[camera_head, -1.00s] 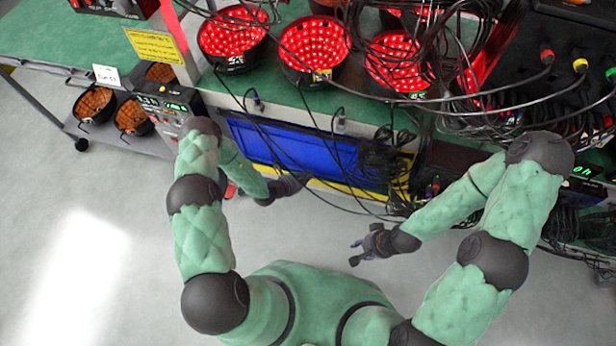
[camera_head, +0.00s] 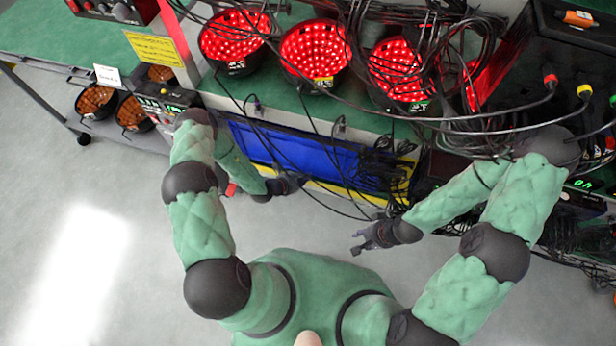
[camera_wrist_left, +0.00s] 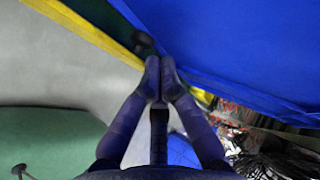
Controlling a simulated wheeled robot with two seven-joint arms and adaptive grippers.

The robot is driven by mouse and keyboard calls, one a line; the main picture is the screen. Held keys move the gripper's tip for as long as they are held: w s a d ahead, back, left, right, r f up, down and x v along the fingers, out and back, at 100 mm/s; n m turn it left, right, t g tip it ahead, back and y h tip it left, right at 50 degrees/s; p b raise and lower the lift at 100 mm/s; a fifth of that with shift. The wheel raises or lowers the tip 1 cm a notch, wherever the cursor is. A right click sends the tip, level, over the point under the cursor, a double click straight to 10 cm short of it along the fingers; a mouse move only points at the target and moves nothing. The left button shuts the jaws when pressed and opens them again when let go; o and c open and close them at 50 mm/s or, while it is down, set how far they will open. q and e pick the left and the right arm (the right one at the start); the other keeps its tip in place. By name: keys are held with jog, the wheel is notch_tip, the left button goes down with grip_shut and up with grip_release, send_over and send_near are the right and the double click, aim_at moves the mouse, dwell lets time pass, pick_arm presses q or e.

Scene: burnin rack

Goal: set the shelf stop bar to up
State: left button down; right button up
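My left gripper (camera_head: 290,186) is low in front of the blue panel (camera_head: 300,150) under the bench. In the left wrist view its fingertips (camera_wrist_left: 160,62) meet, with nothing visible between them. A small dark knob (camera_wrist_left: 143,42) shows just beyond the tips, beside a yellow strip (camera_wrist_left: 85,32) and the blue panel (camera_wrist_left: 240,50). Whether the tips touch the knob I cannot tell. I cannot clearly make out which part is the shelf stop bar, or its position. My right gripper (camera_head: 362,244) hangs empty over the floor, fingers apart.
Red-lit bowls (camera_head: 316,50) stand on the green bench, with black cables hanging in front of the blue panel. A lower shelf at left holds orange-filled bowls (camera_head: 96,100). A control box (camera_head: 165,98) is near my left arm. The floor at left is clear.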

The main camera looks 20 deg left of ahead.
pick_arm(q)
jog(key=v, duration=0.7)
jog(key=shift+s+d+r, duration=0.1)
jog(key=shift+s+r, duration=0.05)
jog(key=shift+r, duration=0.05)
